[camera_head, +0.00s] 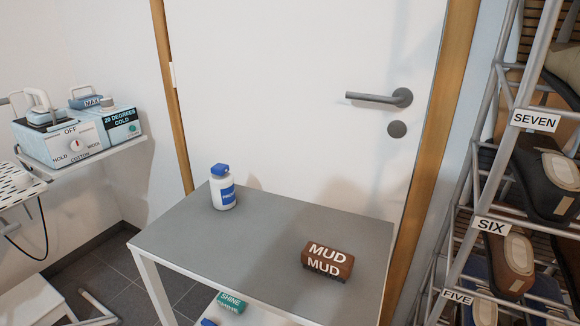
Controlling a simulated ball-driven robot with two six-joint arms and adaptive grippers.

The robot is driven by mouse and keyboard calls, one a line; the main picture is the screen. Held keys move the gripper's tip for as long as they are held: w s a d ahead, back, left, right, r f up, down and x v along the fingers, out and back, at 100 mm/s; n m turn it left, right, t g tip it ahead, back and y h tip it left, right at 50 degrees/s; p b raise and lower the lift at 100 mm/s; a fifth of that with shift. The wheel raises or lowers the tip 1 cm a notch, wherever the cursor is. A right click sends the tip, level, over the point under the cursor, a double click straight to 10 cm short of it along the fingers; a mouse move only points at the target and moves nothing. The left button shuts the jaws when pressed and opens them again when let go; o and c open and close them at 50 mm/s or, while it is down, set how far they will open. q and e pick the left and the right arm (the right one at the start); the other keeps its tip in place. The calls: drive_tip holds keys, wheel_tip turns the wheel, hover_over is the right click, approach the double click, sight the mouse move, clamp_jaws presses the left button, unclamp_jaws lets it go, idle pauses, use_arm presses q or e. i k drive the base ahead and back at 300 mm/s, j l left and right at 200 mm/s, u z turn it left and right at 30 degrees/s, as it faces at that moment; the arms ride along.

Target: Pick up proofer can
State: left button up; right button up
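A small white can with a blue cap and a blue label (222,190) stands upright on the grey table, near its far left corner; it looks like the proofer can, though its label text is too small to read. The grey table top (270,235) has white legs. Neither of my grippers shows in the head view, and nothing touches the can.
A brown brush marked MUD (328,261) lies on the table's right part. A teal SHINE item (231,302) sits on a lower shelf. A white door (300,90) stands behind, a shoe rack (481,180) at right, an appliance shelf (98,157) at left.

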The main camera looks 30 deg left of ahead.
sight(222, 187)
drive_tip(key=u, duration=1.35)
drive_tip(key=i+j, duration=0.1)
drive_tip(key=j+z, duration=0.05)
drive_tip(key=j, duration=0.05)
